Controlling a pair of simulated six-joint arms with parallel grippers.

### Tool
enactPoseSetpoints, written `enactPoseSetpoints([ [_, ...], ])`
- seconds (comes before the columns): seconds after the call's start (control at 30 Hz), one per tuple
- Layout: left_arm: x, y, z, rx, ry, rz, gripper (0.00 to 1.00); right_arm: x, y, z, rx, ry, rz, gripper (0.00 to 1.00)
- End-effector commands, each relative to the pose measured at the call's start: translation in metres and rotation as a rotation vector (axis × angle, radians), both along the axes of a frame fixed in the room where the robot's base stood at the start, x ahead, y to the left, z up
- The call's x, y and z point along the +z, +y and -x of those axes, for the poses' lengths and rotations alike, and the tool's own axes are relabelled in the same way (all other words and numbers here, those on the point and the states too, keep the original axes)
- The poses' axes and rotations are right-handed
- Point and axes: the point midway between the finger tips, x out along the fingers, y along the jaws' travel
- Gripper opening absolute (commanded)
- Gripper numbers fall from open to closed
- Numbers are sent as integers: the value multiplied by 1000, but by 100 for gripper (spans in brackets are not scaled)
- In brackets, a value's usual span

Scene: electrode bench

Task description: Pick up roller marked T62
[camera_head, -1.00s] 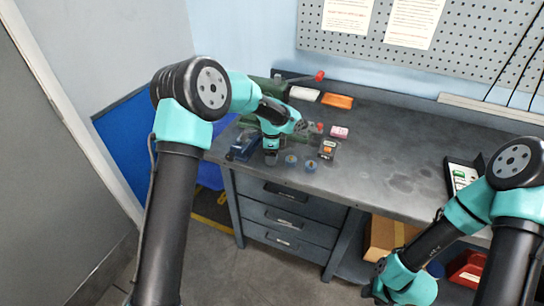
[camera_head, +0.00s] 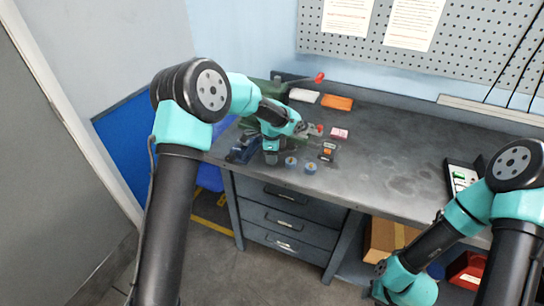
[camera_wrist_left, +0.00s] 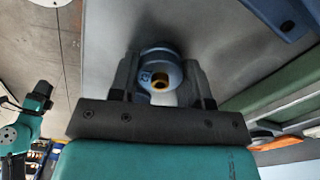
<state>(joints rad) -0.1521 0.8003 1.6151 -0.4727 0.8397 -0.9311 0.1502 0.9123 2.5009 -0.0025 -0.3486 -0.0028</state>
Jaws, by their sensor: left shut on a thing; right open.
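My left gripper (camera_head: 271,158) is at the left end of the grey bench, pointing down. The roller carries a small mark that is too small to read surely. Two blue rollers, one nearer the gripper (camera_head: 291,162) and one to its right (camera_head: 310,167), sit near the bench's front edge. Their marks are too small to read. My right gripper (camera_head: 381,278) is open, low in front of the bench, its fingers barely visible.
A dark blue vise-like block (camera_head: 243,150) stands left of the left gripper. White (camera_head: 303,95) and orange (camera_head: 337,101) blocks lie behind. The bench middle is clear.

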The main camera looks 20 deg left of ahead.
Motion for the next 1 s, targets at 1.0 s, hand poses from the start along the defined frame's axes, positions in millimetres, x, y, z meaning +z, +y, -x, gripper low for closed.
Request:
enactPoseSetpoints([
  [1.0, 45, -30, 105, -3, 0, 0, 18, 0, 0, 0, 0, 0, 0, 43],
])
